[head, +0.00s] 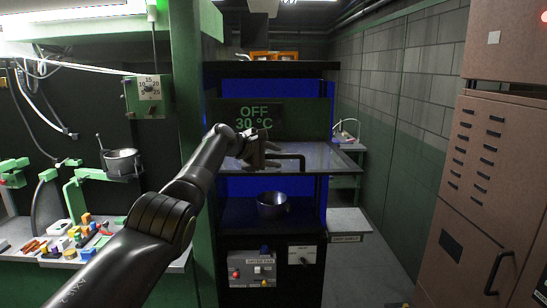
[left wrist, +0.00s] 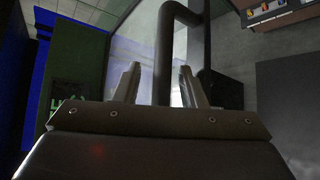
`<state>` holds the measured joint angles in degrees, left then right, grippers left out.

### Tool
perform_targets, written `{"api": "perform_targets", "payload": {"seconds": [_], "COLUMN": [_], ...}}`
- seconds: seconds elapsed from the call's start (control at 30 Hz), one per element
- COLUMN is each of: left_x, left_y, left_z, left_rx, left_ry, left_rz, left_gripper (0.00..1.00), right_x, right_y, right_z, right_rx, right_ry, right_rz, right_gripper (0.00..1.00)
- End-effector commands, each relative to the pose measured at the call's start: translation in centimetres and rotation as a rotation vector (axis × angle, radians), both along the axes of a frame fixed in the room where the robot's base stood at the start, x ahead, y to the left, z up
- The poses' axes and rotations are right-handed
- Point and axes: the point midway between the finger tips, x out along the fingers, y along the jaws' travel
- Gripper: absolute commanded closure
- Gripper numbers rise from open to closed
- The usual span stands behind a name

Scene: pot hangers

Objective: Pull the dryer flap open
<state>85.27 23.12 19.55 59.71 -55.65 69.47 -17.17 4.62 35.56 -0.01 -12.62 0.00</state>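The dryer stands in the middle of the head view, with a display reading OFF 30 °C (head: 252,117). Its glassy flap (head: 325,158) sticks out roughly level below the display, and the space behind it shows. A dark bent handle (head: 290,157) sits on the flap. My left gripper (head: 266,150) is at the left end of this handle. In the left wrist view, my left gripper's fingers (left wrist: 158,88) are apart, with the dark handle (left wrist: 166,60) running up between them and gaps showing beside it. I cannot tell whether either finger touches it. My right gripper is not in view.
A metal bowl (head: 271,205) sits on the shelf below the flap. A small drip shelf (head: 348,222) juts out at right. A control box (head: 252,270) is low down. A green post (head: 187,130) stands left, beside my arm. A brown cabinet (head: 480,190) is at right.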

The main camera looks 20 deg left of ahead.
Motion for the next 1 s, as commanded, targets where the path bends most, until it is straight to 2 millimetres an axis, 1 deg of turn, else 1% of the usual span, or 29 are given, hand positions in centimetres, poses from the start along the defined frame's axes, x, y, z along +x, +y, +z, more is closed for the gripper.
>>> {"api": "perform_targets", "payload": {"seconds": [0.27, 0.37, 0.47, 0.67, 0.87, 0.97, 1.0], "left_x": [-0.1, -0.2, -0.4, -1.6, -3.5, -4.6, -5.2], "left_y": [-0.1, 0.0, 0.3, 1.2, 2.5, 3.3, 3.8], "left_z": [-0.2, -0.3, -0.2, 0.1, 1.3, 1.8, 2.1], "left_rx": [0.0, 0.0, -0.002, -0.001, 0.0, 0.003, 0.001], "left_ry": [0.004, 0.003, 0.002, 0.001, 0.0, 0.001, -0.001], "left_rz": [-0.003, -0.004, -0.005, -0.004, -0.002, -0.001, 0.0], "left_gripper": [0.62, 0.62, 0.62, 0.62, 0.62, 0.62, 0.62], "right_x": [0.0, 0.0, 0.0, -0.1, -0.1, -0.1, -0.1], "right_y": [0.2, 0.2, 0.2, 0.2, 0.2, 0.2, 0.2], "right_z": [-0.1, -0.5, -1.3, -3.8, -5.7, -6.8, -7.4], "right_rx": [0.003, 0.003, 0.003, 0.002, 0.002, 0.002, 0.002], "right_ry": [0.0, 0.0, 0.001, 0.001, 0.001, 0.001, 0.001], "right_rz": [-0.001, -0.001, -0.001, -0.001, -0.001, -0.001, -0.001], "right_gripper": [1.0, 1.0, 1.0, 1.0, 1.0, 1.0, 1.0]}}
